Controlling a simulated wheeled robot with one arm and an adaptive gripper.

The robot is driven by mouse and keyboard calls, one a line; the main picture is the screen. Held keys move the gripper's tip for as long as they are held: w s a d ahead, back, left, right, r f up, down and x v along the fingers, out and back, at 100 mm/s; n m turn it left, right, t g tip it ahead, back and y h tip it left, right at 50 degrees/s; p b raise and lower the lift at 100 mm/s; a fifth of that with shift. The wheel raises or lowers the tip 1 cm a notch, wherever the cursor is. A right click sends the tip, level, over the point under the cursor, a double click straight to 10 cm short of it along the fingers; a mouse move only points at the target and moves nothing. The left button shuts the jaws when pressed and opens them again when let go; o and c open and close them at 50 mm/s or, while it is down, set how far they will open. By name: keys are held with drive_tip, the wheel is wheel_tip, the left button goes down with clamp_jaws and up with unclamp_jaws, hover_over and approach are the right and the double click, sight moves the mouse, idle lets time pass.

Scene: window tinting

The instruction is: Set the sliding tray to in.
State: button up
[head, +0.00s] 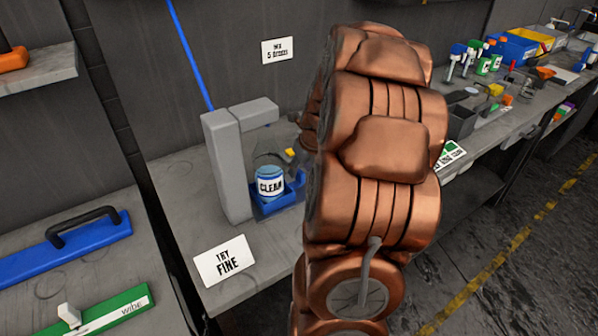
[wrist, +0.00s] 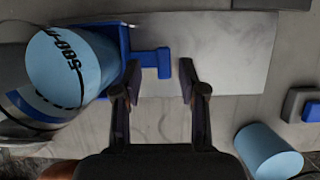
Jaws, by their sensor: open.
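The blue sliding tray (head: 268,209) sits at the foot of a grey post-and-arm stand (head: 228,165) on the bench in the head view. A light-blue canister labelled CLEAR (head: 270,184) stands on it. In the wrist view the tray (wrist: 124,45) is at upper left, partly covered by a light-blue cylinder (wrist: 72,68). Its T-shaped blue handle (wrist: 163,63) points right. My gripper (wrist: 160,72) is open, with one finger on each side of the handle's crossbar in the picture. I cannot tell whether it touches. The head view hides my gripper behind my arm.
Another light-blue cylinder (wrist: 268,150) and a blue-grey block (wrist: 302,104) are at right in the wrist view. A white card (head: 224,262) lies at the bench front. Bottles and bins (head: 520,45) crowd the far bench.

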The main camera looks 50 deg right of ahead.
drive_tip(key=d+v, duration=0.1)
drive_tip(key=v, duration=0.7)
drive_tip(key=shift+s+a+r, duration=0.15)
drive_tip(key=shift+a+r, duration=0.15)
drive_tip(key=shift+a, duration=0.2)
drive_tip(key=shift+s, duration=0.1)
